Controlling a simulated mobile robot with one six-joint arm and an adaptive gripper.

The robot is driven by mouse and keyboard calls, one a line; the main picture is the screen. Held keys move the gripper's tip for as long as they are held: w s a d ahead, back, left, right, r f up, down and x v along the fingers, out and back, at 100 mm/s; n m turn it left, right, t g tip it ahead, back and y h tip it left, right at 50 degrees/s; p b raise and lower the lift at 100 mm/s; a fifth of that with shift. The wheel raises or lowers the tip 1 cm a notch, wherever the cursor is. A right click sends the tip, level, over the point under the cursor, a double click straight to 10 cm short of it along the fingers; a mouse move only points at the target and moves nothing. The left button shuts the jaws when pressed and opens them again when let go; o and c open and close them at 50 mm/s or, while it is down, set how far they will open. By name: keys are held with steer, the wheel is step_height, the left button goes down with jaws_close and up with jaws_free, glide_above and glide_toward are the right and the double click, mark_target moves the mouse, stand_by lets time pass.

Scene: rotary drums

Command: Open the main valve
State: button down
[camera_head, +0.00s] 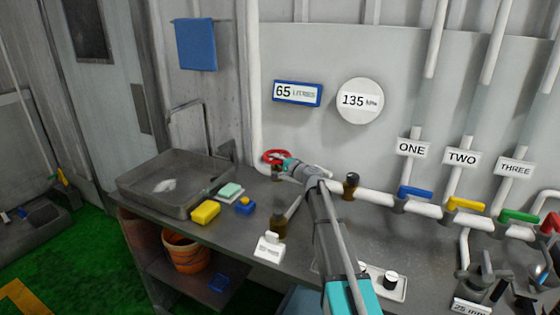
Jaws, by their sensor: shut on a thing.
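A red ring-shaped valve handle (270,154), which looks like the main valve, sits low on the white pipe at the left of the pipe run, right of the sink. My arm reaches from the lower middle up to it. My gripper (287,162) is at the right side of the red handle, shut on it. The fingertips are small and partly hidden by the gripper body, so the exact grip is hard to see.
Blue (415,192), yellow (465,204) and green (519,215) valve levers sit on pipes labelled ONE, TWO and THREE. Wall displays read 65 litres (297,93) and 135 hPa (360,101).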

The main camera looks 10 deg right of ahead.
steer(key=shift+s+a, duration=0.15)
steer(key=shift+a, duration=0.05)
steer(key=c, duration=0.6)
jaws_free()
steer(key=shift+o, duration=0.2)
steer(key=shift+d, duration=0.1)
steer(key=v, duration=1.1)
steer(key=shift+s+d, duration=0.2)
steer(key=shift+s, duration=0.15)
